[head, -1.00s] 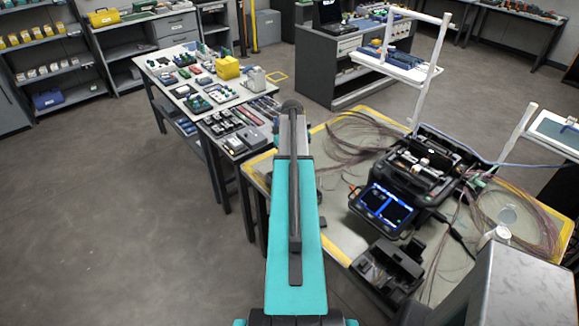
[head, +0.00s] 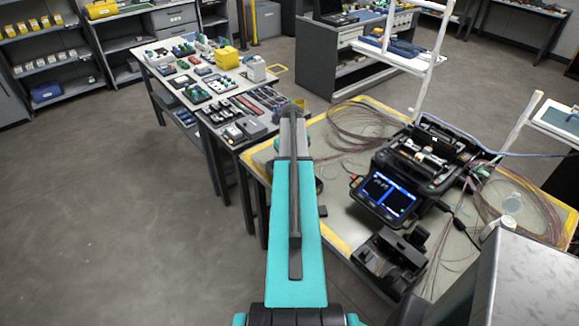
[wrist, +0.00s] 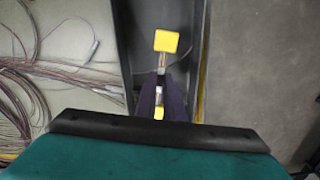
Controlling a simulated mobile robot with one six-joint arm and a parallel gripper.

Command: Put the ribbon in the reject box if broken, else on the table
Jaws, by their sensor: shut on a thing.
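In the wrist view my gripper (wrist: 160,88) is shut on a slim piece with a yellow square end (wrist: 166,41), which I take to be the ribbon. More yellow shows between the fingers. Whether the ribbon is broken cannot be told. Below it is a long dark grey trough (wrist: 128,50), perhaps the reject box, beside the table (wrist: 75,92); whether the ribbon touches it is unclear. In the head view my teal arm hides the gripper and ribbon. The yellow-edged table (head: 350,240) is to its right.
A fusion splicer (head: 425,165) with a lit screen and a black holder device (head: 390,262) stand on the table. Loose fibre coils (head: 350,125) lie around. A bench with small parts (head: 150,60) is at left. The floor at left is clear.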

